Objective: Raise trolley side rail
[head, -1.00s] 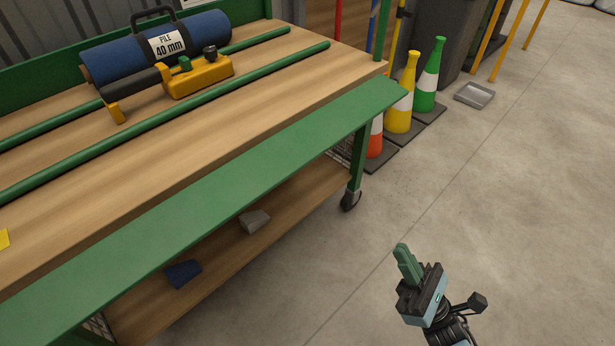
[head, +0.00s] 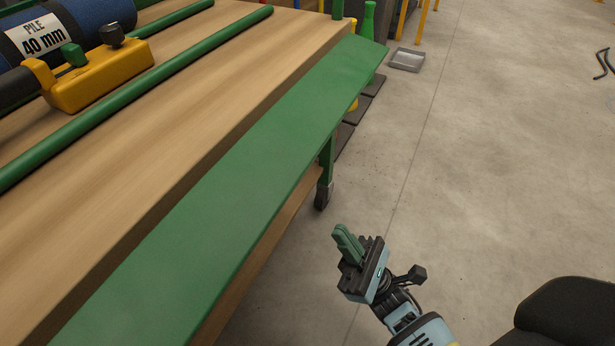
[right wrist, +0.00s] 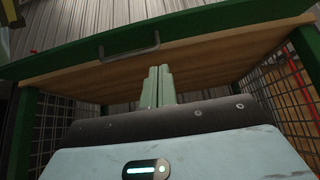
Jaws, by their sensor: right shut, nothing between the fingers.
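The trolley's side rail (head: 235,180) is a long flat green panel along the front edge of the wooden top (head: 130,130). In the head view its broad face shows, reaching out from the edge. In the right wrist view the rail (right wrist: 205,44) crosses the top of the picture, with a grey bar handle (right wrist: 128,48) on it. My right gripper (head: 345,240) is shut and empty, out in front of the rail and apart from it. Its fingers (right wrist: 158,82) show upright below the rail, to the right of the handle. My left gripper is not in view.
A blue turf roll (head: 75,20) and a yellow tool (head: 98,78) lie on the trolley top beside green bars. The floor right of the trolley is mostly clear.

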